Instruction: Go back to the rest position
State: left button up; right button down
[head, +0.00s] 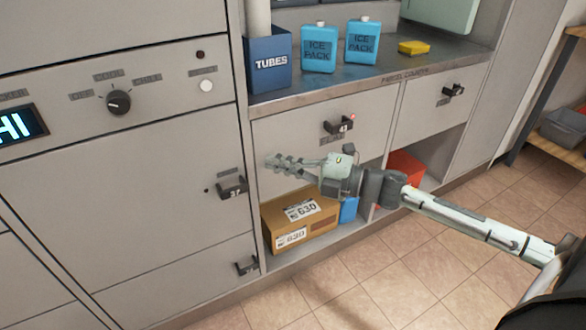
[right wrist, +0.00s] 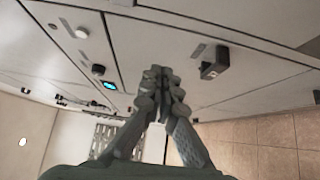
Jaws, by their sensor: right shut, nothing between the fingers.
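My right gripper (head: 272,162) is in front of the drawer fronts below the counter, and its arm comes in from the right in the head view. Its fingers are shut together with nothing between them. The right wrist view shows the same closed fingers (right wrist: 160,80) in front of grey panels, with a dark handle (right wrist: 214,64) to their right. My left gripper is in neither view.
A cardboard box (head: 300,222) sits in the open cubby below my right gripper. Ice packs (head: 319,48), a tubes bin (head: 268,62) and a yellow item (head: 413,47) stand on the counter (head: 300,92). Drawer handles (head: 338,126) stick out nearby. The tiled floor (head: 400,270) is clear.

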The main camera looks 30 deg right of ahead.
jog(key=s+d+f+m+h+p, duration=0.1)
jog(key=s+d+f+m+h, duration=0.25)
jog(key=f+m+h, duration=0.35)
jog(key=s+d+f+m+h+p, duration=0.1)
jog(key=s+d+f+m+h, duration=0.1)
jog(key=d+f+m+h, duration=0.6)
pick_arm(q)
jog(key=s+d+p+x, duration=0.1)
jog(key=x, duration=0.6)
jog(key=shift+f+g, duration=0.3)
pick_arm(e)
jog(key=s+a+f+m+g+y, duration=0.1)
jog(key=s+a+f+m+g, duration=0.3)
jog(key=s, duration=0.5)
jog(key=s+a+f+m+g+y, duration=0.1)
jog(key=s+a+f+m+g, duration=0.4)
jog(key=s+f, duration=0.3)
jog(key=shift+s+a+f+g, duration=0.35)
jog(key=shift+s+a+g, duration=0.45)
jog(key=shift+g, duration=0.1)
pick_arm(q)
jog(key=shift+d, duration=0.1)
